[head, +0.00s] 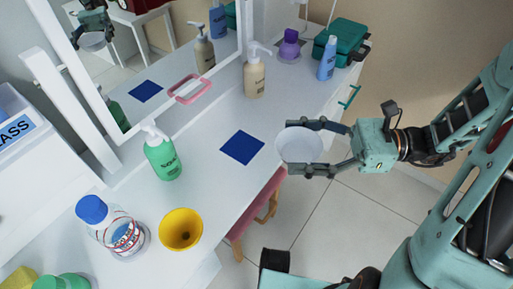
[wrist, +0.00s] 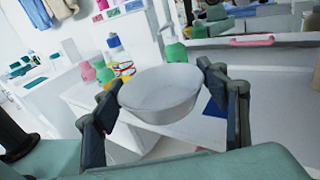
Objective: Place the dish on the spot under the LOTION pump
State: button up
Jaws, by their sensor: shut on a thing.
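My gripper (head: 291,147) is shut on a white round dish (head: 302,146), with one finger on each side of it. The dish is roughly upright and looks empty; it fills the middle of the wrist view (wrist: 160,95). It is held right of a dark blue square (head: 242,147) on the white tabletop, apparently beyond the front edge. A green pump bottle (head: 163,157) stands left of the square, and a beige pump bottle (head: 254,75) stands behind it. Both labels are too small to read surely. In the wrist view the blue square (wrist: 213,108) is partly hidden.
A yellow bowl (head: 181,229) and a blue-capped clear jar (head: 115,228) stand at the near left. A purple bottle (head: 289,45), a blue bottle (head: 327,58) and a green case (head: 342,42) stand at the far end. A mirror (head: 150,60) lines the back. A pink stool (head: 258,210) is below.

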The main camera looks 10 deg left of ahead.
jog(key=w+a+f+b, duration=0.2)
jog(key=w+a+f, duration=0.2)
jog(key=w+a, duration=0.25)
jog(key=b, duration=0.2)
send_over(256, 149)
jog(key=f, duration=0.5)
jog(key=shift+s+d, duration=0.3)
jog(key=shift+d, duration=0.05)
jog(key=f, duration=0.2)
jog(key=shift+w+a+f, duration=0.3)
jog(key=shift+f, duration=0.45)
jog(key=shift+f+b, duration=0.25)
jog(key=shift+b, duration=0.05)
jog(key=o, duration=1.3)
jog(key=shift+b, duration=0.3)
